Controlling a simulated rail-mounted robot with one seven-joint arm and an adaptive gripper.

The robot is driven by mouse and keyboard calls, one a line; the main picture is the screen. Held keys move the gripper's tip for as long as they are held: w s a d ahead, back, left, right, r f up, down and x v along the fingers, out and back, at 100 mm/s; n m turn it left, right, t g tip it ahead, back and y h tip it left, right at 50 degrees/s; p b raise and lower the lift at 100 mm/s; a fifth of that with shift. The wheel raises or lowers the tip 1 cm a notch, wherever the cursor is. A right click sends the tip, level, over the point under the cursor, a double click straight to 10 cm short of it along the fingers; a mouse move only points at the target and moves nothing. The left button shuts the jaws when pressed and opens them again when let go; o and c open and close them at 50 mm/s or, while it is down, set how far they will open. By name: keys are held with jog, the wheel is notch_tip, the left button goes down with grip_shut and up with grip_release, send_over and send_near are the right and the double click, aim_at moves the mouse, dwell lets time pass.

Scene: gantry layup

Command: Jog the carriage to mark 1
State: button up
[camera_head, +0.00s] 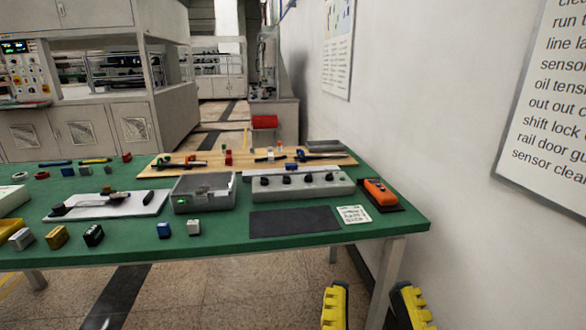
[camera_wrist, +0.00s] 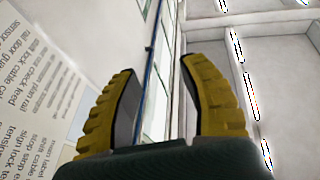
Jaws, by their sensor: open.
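A tan board (camera_head: 215,171) lies along the back of the green table (camera_head: 345,232), with small dark, red and green parts on it. I cannot tell which of them is the carriage, and no mark 1 can be read. An orange handheld box (camera_head: 379,191) with dark buttons lies on a black pad at the table's right end. A grey control box (camera_head: 300,187) with a row of black knobs stands to its left. My gripper (camera_head: 374,303) is open and empty, in front of the table's right end. Its yellow fingers (camera_wrist: 159,70) point up toward wall and ceiling in the wrist view.
A grey open-topped bin (camera_head: 203,206), a white tray (camera_head: 92,208), a dark mat (camera_head: 293,221) and a small printed card (camera_head: 354,214) lie on the table. Several small blocks stand along its front. A white wall with a poster (camera_head: 548,112) closes the right side.

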grip_shut()
jog(key=shift+r, duration=0.1)
dwell(1.1)
